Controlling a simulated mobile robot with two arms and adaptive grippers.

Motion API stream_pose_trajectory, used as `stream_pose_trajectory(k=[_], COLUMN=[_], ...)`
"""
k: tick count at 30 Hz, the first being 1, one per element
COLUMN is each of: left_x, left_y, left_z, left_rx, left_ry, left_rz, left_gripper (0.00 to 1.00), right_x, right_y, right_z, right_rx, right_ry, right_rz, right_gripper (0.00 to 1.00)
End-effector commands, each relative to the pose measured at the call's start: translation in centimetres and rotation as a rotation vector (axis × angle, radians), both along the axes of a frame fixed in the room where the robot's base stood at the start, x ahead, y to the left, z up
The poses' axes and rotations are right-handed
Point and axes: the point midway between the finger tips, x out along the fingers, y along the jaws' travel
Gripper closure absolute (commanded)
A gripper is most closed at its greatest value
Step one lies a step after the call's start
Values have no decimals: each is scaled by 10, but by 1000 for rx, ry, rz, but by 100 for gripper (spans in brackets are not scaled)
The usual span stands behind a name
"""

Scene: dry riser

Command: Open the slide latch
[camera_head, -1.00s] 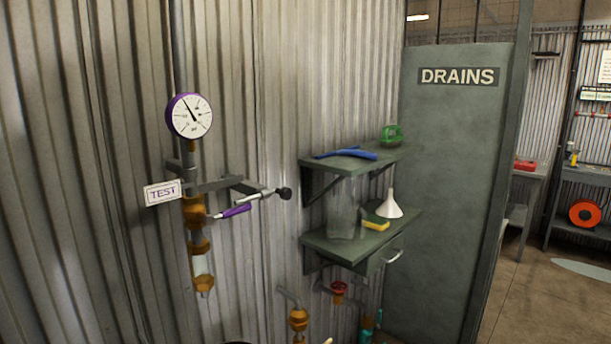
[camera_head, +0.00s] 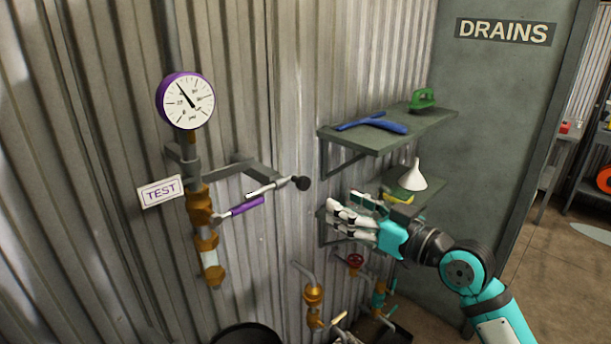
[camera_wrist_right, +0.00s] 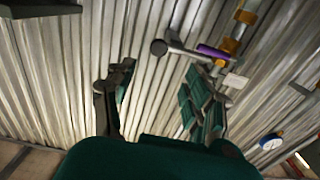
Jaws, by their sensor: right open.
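A silver rod with a black round knob (camera_head: 302,184), which looks like the slide latch, sticks out from the grey bracket on the corrugated wall, beside the purple lever (camera_head: 247,206) of the brass test valve. In the right wrist view the knob (camera_wrist_right: 158,47) and purple lever (camera_wrist_right: 213,53) show beyond the fingers. My right gripper (camera_head: 335,217) is open and empty, below and right of the knob and apart from it. In the right wrist view its spread fingers (camera_wrist_right: 160,92) have only wall between them. My left gripper is not in view.
A gauge (camera_head: 186,101) and TEST sign (camera_head: 161,191) are by the valve. The upper shelf (camera_head: 352,137) holds a blue tool and green object; a white funnel (camera_head: 412,176) stands below it. A red-wheeled valve (camera_head: 355,261) sits low. Wall left of the gauge is clear.

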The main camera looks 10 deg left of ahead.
Motion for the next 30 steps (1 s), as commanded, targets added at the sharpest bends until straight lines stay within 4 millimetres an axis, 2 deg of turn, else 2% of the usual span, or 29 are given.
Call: stream_pose_trajectory(k=[1, 5, 12, 15, 21, 30], left_x=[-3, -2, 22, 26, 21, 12], left_y=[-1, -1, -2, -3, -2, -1], left_z=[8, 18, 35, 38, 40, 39], left_rx=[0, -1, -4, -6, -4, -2], left_ry=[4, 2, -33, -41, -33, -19], left_rz=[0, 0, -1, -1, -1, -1], left_gripper=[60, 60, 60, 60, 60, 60], right_x=[6, 22, 50, 58, 66, 67], right_y=[11, 35, 76, 87, 99, 101], right_z=[5, 5, 4, 2, 0, 0], right_rx=[2, 2, 1, 1, -1, -1], right_ry=[1, 3, 2, 1, 0, -1], right_rz=[1, 1, 0, -1, -2, -2], right_gripper=[47, 47, 47, 47, 47, 47])
